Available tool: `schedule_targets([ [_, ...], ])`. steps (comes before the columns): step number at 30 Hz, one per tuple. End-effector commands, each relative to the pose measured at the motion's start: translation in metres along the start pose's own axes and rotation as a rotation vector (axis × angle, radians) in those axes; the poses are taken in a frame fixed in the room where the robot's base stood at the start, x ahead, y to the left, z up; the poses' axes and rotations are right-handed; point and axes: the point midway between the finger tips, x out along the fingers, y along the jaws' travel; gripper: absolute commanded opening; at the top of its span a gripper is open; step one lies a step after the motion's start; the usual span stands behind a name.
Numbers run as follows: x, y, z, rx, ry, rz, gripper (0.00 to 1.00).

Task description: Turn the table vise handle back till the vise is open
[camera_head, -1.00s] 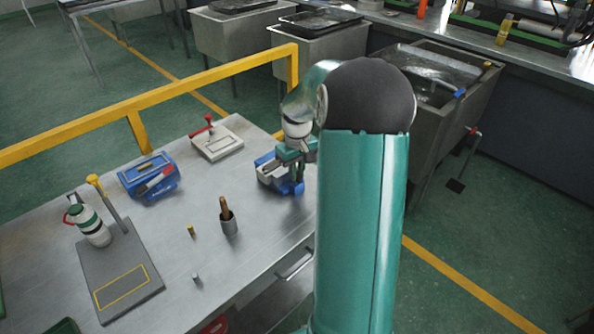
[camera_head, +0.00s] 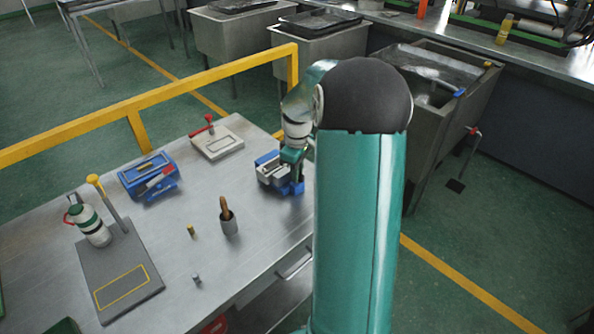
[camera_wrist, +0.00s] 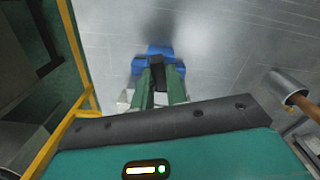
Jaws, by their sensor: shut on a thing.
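The blue table vise (camera_head: 268,168) with grey jaws sits near the right edge of the metal table. My gripper (camera_head: 293,160) reaches down at its right end. In the wrist view the blue vise (camera_wrist: 160,52) lies just past my gripper (camera_wrist: 158,78), whose green fingers are shut on a dark part at the vise's end, the handle. The handle is mostly hidden by the fingers, and I cannot tell its angle. A gap shows between the grey jaws in the head view, but its width is hard to judge.
A yellow rail (camera_head: 200,90) runs behind the table.

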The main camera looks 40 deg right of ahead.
Motion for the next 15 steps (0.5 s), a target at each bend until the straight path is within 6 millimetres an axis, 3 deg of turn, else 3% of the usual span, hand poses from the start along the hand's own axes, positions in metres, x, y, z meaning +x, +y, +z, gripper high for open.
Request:
schedule_targets([
  [15, -0.0014, 0.0006, 0.0003, -0.488, 0.000, 0.002, 0.00],
])
